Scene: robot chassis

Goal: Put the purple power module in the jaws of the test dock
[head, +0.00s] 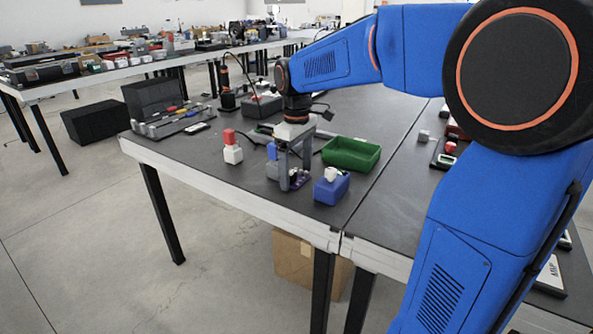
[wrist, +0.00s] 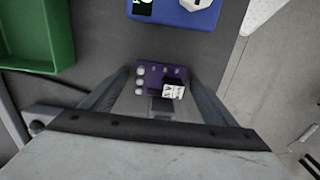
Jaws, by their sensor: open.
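The purple power module (wrist: 157,78) shows in the wrist view between my two fingers, with pale round studs on one side and a white block with dark marks on top. My gripper (wrist: 160,84) is open, with a finger on each side of the module; I cannot tell whether they touch it. In the head view my gripper (head: 294,181) points down low over the near part of the dark table, and its fingers mostly hide the module. I cannot clearly pick out the test dock's jaws.
A blue box (head: 331,188) with a white knob stands right of my gripper. A green bin (head: 351,154) is behind it. A red-and-white block (head: 232,147) stands to the left. A blue object (head: 272,166) is close behind my fingers. The table's front edge is near.

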